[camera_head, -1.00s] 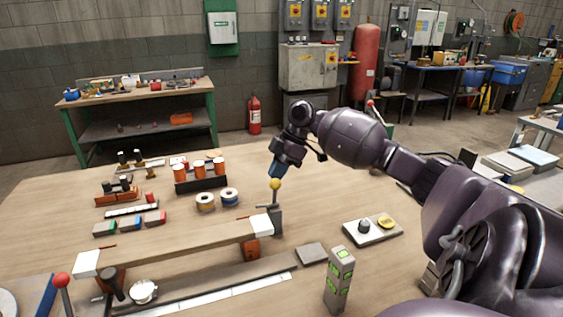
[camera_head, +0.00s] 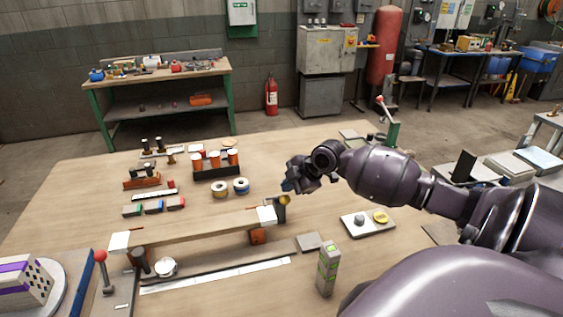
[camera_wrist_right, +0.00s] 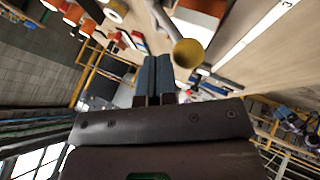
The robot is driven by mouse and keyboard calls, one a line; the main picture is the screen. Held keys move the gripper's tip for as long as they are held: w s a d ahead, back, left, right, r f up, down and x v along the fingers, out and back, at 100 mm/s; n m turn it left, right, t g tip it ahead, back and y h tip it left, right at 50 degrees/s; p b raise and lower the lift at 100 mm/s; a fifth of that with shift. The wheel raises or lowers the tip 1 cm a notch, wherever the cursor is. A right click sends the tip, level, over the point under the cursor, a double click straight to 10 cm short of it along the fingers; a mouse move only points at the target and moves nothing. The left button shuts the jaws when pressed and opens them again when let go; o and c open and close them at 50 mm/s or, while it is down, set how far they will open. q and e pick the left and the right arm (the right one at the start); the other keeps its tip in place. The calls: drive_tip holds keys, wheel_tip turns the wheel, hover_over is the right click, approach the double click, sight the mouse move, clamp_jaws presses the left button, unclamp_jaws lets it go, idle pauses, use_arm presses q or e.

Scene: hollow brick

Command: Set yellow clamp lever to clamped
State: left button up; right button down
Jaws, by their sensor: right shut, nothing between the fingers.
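The yellow clamp lever's round knob (camera_head: 285,199) is low, close to its dark bracket (camera_head: 281,214) at the right end of a long wooden bar (camera_head: 195,229). In the right wrist view the yellow knob (camera_wrist_right: 188,52) is just beyond and to the right of the fingertips. My right gripper (camera_head: 288,186) is just above and behind the knob in the head view. Its two blue fingers (camera_wrist_right: 154,70) are together and empty in the wrist view. I cannot tell whether they touch the lever. The lever's stem is mostly hidden. My left gripper is not in view.
A red-knobbed lever (camera_head: 100,256) stands at the front left. A green-marked post (camera_head: 328,268) and a plate with a yellow button (camera_head: 380,217) are at the right. Orange-topped cylinders (camera_head: 215,160) and tape rolls (camera_head: 241,186) stand behind the bar.

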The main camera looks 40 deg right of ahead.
drive_tip(key=shift+s+a+f+p, duration=0.15)
drive_tip(key=shift+s+f+p, duration=0.1)
drive_tip(key=shift+s+p, duration=0.05)
drive_tip(key=shift+f, duration=0.1)
drive_tip(key=shift+s, duration=0.1)
idle(0.3)
drive_tip(key=v, duration=1.1)
drive_tip(key=shift+p, duration=0.35)
